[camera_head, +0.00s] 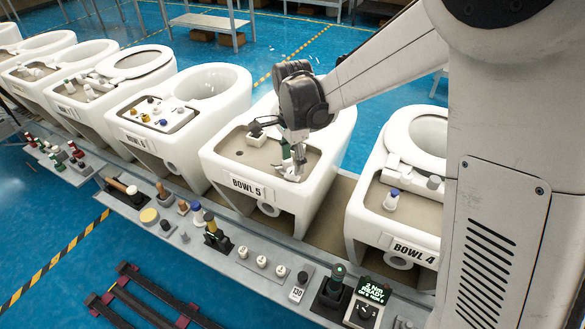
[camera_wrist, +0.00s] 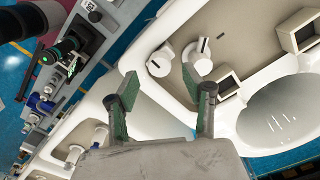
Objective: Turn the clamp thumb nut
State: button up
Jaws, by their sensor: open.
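I cannot tell for certain which part is the clamp thumb nut. In the wrist view two round white knobs with dark marks, one at the left (camera_wrist: 160,60) and one at the right (camera_wrist: 197,57), stand on the beige deck of a white bowl. My gripper (camera_wrist: 165,82) is open with its green-padded fingers apart and nothing seen between them. The knobs lie just beyond the fingertips. In the head view my gripper (camera_head: 294,168) points down over the deck of the bowl labelled BOWL 5 (camera_head: 225,155) and hides part of it.
A dark-topped square block (camera_head: 257,136) stands on the same deck. BOWL 4 (camera_head: 365,235) stands to the right, and another bowl (camera_head: 150,150) to the left. A grey ledge (camera_head: 225,270) with several small parts and a lit display (camera_head: 373,291) runs along the front.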

aim_at(293, 170)
jog(key=shift+f, duration=1.85)
jog(key=shift+c, duration=0.4)
grip_shut()
